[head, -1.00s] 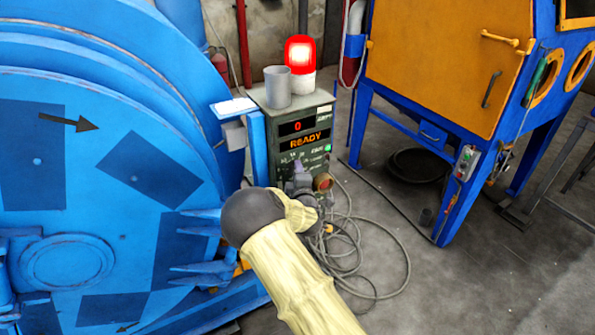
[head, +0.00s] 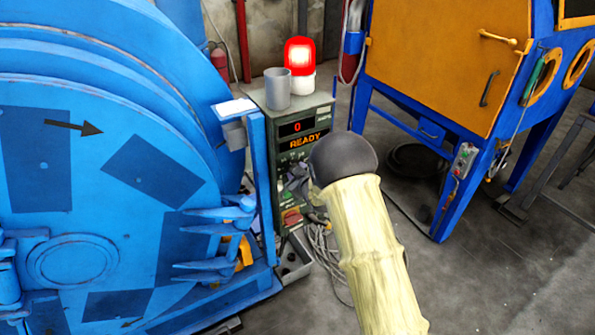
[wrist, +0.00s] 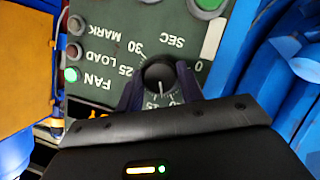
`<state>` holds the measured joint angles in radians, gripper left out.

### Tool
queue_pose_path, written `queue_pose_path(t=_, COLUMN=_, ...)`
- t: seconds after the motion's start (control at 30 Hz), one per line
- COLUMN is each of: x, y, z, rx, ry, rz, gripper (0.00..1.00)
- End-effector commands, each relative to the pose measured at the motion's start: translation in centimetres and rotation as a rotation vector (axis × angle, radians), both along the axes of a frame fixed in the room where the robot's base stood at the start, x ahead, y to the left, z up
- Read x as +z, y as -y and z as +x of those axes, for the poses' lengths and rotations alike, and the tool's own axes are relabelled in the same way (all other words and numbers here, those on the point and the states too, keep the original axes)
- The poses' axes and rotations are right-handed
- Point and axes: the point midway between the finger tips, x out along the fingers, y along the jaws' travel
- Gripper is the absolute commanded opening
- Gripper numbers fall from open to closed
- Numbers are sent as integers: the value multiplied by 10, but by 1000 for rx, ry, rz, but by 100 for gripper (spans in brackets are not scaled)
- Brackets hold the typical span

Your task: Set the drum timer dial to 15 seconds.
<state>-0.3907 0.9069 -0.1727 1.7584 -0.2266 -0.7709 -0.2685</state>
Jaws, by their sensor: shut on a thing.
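The timer dial (wrist: 158,75) is a round black knob on the green control panel, seen upside down in the wrist view. My gripper (wrist: 158,80) has its two dark purple fingers on either side of the dial and is shut on it. A white pointer line on the dial points toward the bottom of the picture, near a number that looks like 15. The 25, 30 and 0 marks show around it; other marks are partly hidden by my gripper. In the head view the control box (head: 305,155) shows a red 0 and READY; my arm hides the dial.
A lit red beacon (head: 299,55) and a grey cup (head: 277,88) stand on the box. The blue drum machine (head: 110,190) is close on the left. Cables (head: 325,255) lie on the floor below. An orange and blue cabinet (head: 440,70) stands at right.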

Motion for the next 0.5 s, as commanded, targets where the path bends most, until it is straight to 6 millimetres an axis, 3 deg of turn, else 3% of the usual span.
queue_pose_path(t=0.5, x=1, y=3, z=1, rx=-1, ry=-209, rz=304, gripper=14)
